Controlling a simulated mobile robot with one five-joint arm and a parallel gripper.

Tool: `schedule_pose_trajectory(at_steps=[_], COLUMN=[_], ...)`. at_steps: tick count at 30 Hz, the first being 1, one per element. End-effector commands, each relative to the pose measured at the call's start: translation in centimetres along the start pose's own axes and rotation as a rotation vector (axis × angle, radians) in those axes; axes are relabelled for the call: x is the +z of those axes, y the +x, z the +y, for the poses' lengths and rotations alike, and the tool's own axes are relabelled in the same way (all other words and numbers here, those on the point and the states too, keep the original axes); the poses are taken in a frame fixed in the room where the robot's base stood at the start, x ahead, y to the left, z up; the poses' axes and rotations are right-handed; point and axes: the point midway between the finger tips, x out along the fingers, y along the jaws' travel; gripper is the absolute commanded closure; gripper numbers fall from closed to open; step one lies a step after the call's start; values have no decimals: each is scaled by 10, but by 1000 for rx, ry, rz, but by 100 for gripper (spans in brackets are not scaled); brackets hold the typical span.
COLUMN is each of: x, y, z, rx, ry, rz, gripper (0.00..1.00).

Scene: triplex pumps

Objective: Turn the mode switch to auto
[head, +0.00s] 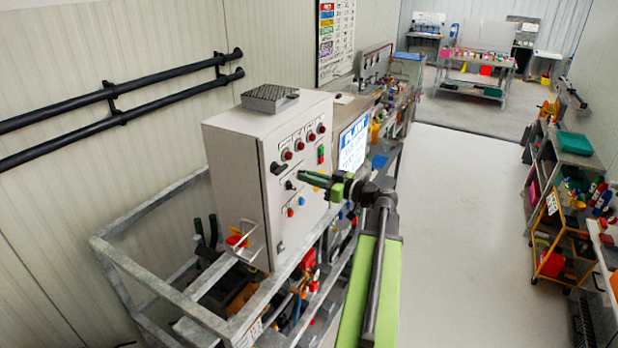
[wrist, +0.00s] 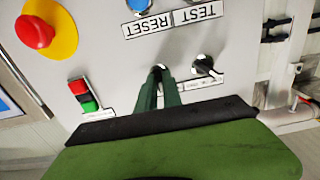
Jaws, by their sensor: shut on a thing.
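My gripper (head: 303,177) reaches the front of the grey control box (head: 234,185) from the right. In the wrist view its two green fingers (wrist: 160,88) are shut on a small dark rotary switch (wrist: 156,74) on the panel. The fingers cover most of this switch, so its pointer direction is hidden. Its label is mostly covered and cannot be read, so I cannot confirm that it is the mode switch. A second black rotary switch (wrist: 205,65) sits just to its right in the wrist view, apart from the fingers; in the head view a black switch (head: 290,185) shows left of the fingertips.
Beside the fingers in the wrist view are a red emergency stop (wrist: 36,32) on a yellow plate, a red and green button pair (wrist: 84,95), and a blue button (wrist: 138,4) by TEST and RESET labels. A metal frame (head: 190,308) surrounds the box; open floor (head: 465,200) lies right.

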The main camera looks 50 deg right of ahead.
Motion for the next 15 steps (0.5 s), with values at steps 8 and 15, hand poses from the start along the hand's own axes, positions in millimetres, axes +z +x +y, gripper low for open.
schedule_pose_trajectory(at_steps=[8, 15], x=[0, 0], y=[0, 0], z=[0, 0], rx=[1, 1], ry=[83, 263], rz=[2, 2], gripper=[100, 100])
